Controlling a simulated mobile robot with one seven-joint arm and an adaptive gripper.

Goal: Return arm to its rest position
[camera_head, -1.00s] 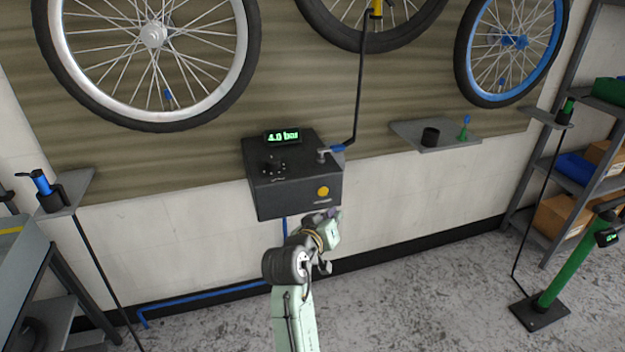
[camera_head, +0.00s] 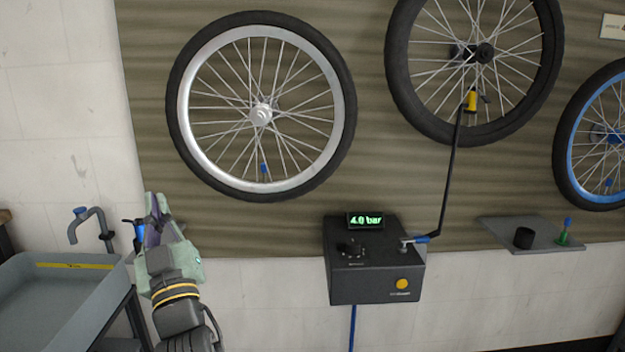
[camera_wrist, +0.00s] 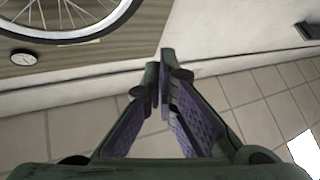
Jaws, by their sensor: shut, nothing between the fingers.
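My gripper (camera_head: 152,215) is at the lower left in the head view, raised in front of the wall. It is in front of a small shelf with a blue-topped item (camera_head: 138,232), which it partly hides. In the wrist view my gripper (camera_wrist: 160,85) has its two purple-padded fingers meeting at the tips, with nothing between them. My arm runs down from it to the bottom edge of the head view.
A grey tray bench (camera_head: 60,300) with a tap (camera_head: 88,228) stands at the left. A black inflator box (camera_head: 375,275) reads 4.0 bar; its hose reaches the middle wheel (camera_head: 475,60). A silver-rimmed wheel (camera_head: 262,112) and a blue-rimmed wheel (camera_head: 600,135) hang too. A shelf (camera_head: 510,235) is right.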

